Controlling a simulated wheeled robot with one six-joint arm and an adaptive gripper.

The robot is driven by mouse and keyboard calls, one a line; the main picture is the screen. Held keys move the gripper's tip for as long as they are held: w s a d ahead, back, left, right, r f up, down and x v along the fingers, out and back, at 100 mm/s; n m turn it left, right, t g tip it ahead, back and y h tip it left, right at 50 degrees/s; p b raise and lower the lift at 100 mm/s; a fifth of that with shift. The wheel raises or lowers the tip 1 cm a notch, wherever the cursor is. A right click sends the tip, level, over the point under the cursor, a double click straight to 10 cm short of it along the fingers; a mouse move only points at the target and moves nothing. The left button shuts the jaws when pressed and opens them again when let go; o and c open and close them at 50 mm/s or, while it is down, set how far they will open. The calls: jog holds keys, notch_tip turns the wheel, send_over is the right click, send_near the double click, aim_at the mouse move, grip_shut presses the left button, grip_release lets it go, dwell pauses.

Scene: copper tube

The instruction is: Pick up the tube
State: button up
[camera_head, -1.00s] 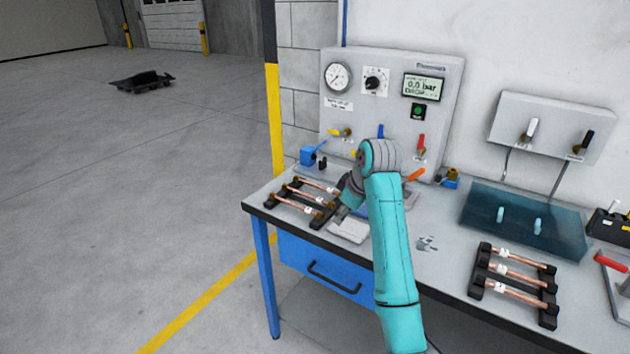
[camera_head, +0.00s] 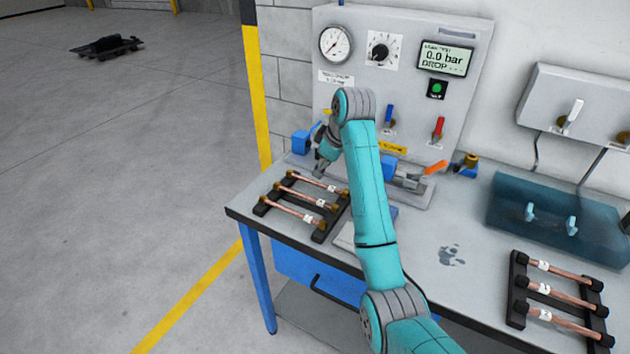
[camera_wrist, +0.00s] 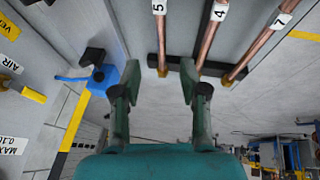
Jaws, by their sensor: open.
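Three copper tubes with brass ends lie side by side on a black rack (camera_head: 322,234) at the bench's left end in the head view. The far tube (camera_head: 318,181), middle tube (camera_head: 304,195) and near tube (camera_head: 290,209) carry small white tags. In the wrist view the tags read 5 on one tube (camera_wrist: 161,35), 4 on another (camera_wrist: 207,38) and 7 on the third (camera_wrist: 262,45). My gripper (camera_head: 322,170) is just behind the far tube, empty. In the wrist view its fingers (camera_wrist: 157,88) are spread, with the end of tube 5 showing between them.
A gauge panel (camera_head: 462,95) stands behind the rack, with a blue valve (camera_head: 301,142) at its lower left. A second rack of tubes (camera_head: 517,290) and a teal tray (camera_head: 510,222) are at the right.

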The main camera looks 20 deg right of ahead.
aim_at(315, 182)
jog(key=shift+x, duration=3.8)
jog(key=shift+s, duration=0.1)
grip_shut()
